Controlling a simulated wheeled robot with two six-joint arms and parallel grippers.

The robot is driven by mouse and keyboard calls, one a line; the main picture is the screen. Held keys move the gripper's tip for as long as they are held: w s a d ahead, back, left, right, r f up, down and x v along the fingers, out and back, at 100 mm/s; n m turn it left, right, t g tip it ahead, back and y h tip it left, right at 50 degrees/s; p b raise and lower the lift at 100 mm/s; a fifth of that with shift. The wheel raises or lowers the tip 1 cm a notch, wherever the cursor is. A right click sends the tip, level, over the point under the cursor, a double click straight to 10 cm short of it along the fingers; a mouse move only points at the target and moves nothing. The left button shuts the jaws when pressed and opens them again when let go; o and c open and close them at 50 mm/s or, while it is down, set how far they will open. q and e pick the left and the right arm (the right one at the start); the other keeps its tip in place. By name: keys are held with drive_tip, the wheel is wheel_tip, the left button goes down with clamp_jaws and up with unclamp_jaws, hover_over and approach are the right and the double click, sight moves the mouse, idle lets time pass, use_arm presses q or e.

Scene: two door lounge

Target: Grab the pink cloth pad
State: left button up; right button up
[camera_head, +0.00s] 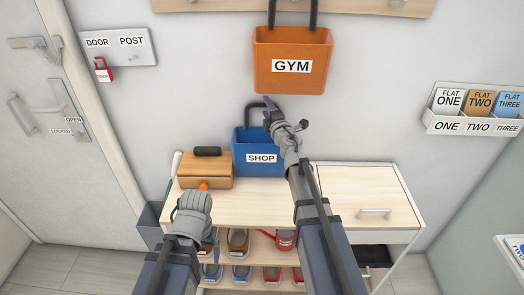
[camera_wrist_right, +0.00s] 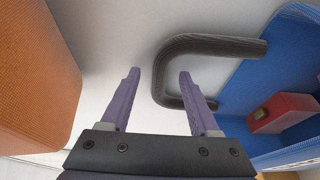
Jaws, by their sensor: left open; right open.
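I see no thing that is clearly a pink cloth pad. A red block-like thing (camera_wrist_right: 282,112) lies inside the blue SHOP bag (camera_wrist_right: 250,80) in the right wrist view; I cannot tell whether it is cloth. The SHOP bag (camera_head: 259,140) stands on the cabinet top in the head view. My right gripper (camera_head: 285,113) is open and empty by the bag's upper edge. In the right wrist view its fingers (camera_wrist_right: 160,74) are spread, with the bag's dark handle (camera_wrist_right: 215,46) at the right finger; contact is unclear. My left gripper (camera_head: 190,205) is low over the cabinet's left part.
An orange GYM bag (camera_head: 291,80) hangs just above my right gripper. A wooden box (camera_head: 190,172) with a dark roll (camera_head: 208,151) stands left of the SHOP bag. Shoes (camera_head: 239,242) fill the shelves below. The cabinet's right top (camera_head: 350,182) is clear.

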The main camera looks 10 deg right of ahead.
clamp_jaws()
idle(0.3)
idle(1.0)
